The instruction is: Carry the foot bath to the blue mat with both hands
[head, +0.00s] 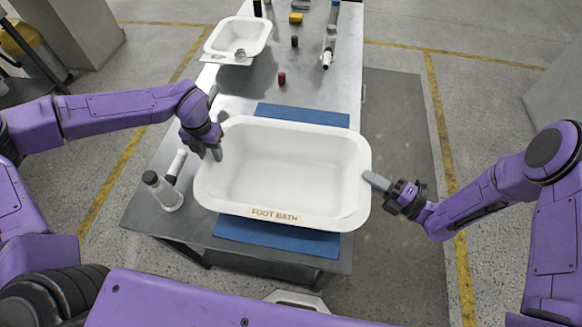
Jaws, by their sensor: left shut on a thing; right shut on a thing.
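The foot bath (285,165) is a large white tub with a label reading FOOT BATH on its front rim. It appears over the blue mat (277,238), which shows beyond its front and back edges. I cannot tell whether the tub touches the mat or is held above it. My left gripper (215,143) is shut on the tub's left rim. My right gripper (377,182) is shut on its right rim. The middle of the mat is hidden by the tub.
A grey metal table (330,75) carries everything. A white bottle-like fixture (163,190) stands left of the tub. Farther back are a smaller white basin (238,37), a small red item (282,78), a dark item (294,41) and a white spray bottle (328,47).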

